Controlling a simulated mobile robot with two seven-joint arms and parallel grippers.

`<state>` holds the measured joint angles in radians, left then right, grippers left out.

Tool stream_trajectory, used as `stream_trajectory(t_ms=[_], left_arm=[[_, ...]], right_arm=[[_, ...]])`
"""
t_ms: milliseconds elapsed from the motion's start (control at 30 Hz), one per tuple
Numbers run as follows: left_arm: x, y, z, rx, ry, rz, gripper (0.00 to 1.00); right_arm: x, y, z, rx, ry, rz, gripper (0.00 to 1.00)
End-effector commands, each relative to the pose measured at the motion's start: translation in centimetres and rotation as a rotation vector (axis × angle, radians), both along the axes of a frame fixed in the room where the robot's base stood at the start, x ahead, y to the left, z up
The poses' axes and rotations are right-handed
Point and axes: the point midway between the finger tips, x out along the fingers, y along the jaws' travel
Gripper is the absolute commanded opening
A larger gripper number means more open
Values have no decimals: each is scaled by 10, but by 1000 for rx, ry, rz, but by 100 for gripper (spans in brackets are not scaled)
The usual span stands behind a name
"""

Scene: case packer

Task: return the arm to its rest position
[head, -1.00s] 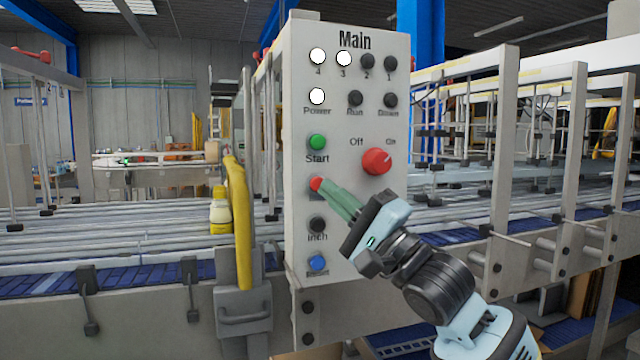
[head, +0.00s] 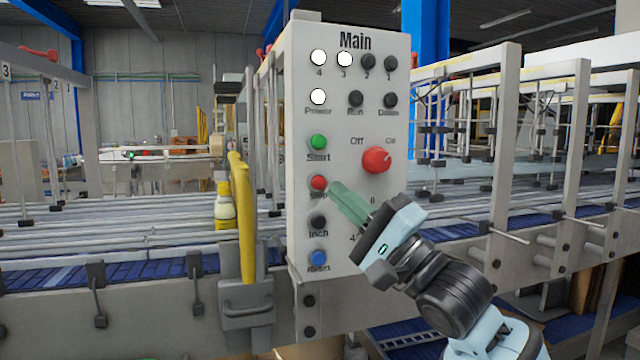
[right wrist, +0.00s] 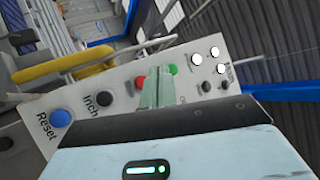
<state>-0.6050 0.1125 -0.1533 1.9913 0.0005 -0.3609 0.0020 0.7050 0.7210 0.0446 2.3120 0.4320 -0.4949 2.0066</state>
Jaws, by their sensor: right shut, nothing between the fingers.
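My right gripper (head: 340,194) is in front of the Main control panel (head: 340,258). Its green fingers are shut with nothing between them. The fingertips point at the red Stop button (head: 318,182) and sit just to its right, apart from it in the picture. In the right wrist view the shut fingers (right wrist: 158,85) extend toward the panel (right wrist: 65,98), which appears tilted. The Stop button (right wrist: 140,82) shows partly beside the fingers there. My left gripper is not in view.
The panel also carries a green Start button (head: 317,142), a red Off/On knob (head: 376,160), a black Inch button (head: 318,221) and a blue Reset button (head: 318,257). A yellow curved guard (head: 241,215) stands left of the panel. Roller conveyors (head: 120,225) and frame posts (head: 503,150) flank it.

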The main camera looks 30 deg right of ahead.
Motion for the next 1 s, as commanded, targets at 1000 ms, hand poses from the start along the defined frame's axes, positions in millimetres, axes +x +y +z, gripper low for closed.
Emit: stream_trajectory(t_ms=[1000], left_arm=[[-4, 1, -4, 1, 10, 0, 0]], right_arm=[[24, 19, -356, -687, 406, -306, 0]])
